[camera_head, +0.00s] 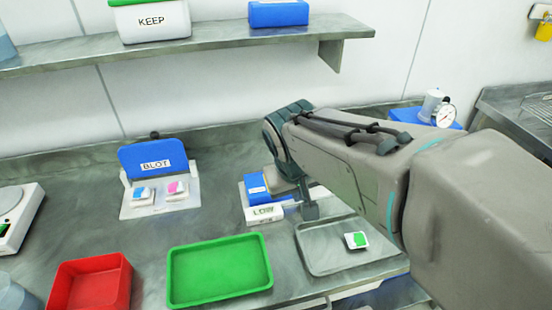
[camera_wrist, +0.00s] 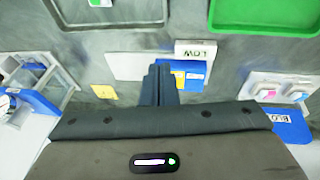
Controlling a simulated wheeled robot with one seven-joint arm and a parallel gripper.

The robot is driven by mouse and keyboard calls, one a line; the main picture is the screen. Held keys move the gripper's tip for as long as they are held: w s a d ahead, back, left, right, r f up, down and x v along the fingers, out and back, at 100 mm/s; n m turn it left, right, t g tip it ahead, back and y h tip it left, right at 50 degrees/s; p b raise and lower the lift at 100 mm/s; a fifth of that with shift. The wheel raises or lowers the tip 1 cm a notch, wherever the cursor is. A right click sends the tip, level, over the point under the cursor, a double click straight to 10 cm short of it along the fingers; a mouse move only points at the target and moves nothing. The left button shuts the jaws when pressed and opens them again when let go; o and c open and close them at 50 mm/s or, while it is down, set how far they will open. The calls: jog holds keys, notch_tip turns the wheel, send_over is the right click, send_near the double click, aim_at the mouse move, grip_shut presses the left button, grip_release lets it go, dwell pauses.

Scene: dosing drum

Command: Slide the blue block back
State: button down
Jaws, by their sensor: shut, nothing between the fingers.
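A blue block (camera_head: 257,188) sits on the bench on a pale base, behind a white LOW label (camera_head: 264,212). In the wrist view the blue block (camera_wrist: 194,84) shows beside my fingers, with a white and yellow patch on it, and the LOW label (camera_wrist: 195,50) is upside down. My gripper (camera_head: 309,211) points down just right of the block and label in the head view. In the wrist view its fingers (camera_wrist: 160,84) are together with nothing between them. The fingers partly cover the block there, and whether they touch it I cannot tell.
A grey metal tray (camera_head: 312,262) with a green-marked white piece (camera_head: 356,240) lies to the right. A green tray (camera_head: 200,293) and a red bin (camera_head: 91,283) stand in front. A blue BLOT holder (camera_head: 153,157) stands left. A shelf (camera_head: 222,36) runs above.

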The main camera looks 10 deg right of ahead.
jog(key=w+a+f+n+t+h+b, duration=0.1)
jog(key=w+a+f+b, duration=0.15)
jog(key=w, duration=0.55)
jog(key=w+a+f+t+h+b, duration=0.1)
jog(key=w+a+f, duration=0.25)
jog(key=w, duration=0.45)
jog(key=p, duration=0.1)
send_over(263, 190)
notch_tip(263, 190, down, 7)
jog(key=shift+f, duration=0.15)
jog(key=shift+w+d+f+p, duration=0.2)
jog(key=shift+d+p, duration=0.05)
jog(key=shift+d, duration=0.4)
jog(key=shift+w+d+f+p, duration=0.15)
jog(key=shift+d+p, duration=0.1)
jog(key=shift+d, duration=0.4)
jog(key=shift+w+d+f+p, duration=0.2)
jog(key=shift+d+p, duration=0.05)
jog(key=shift+d, duration=0.4)
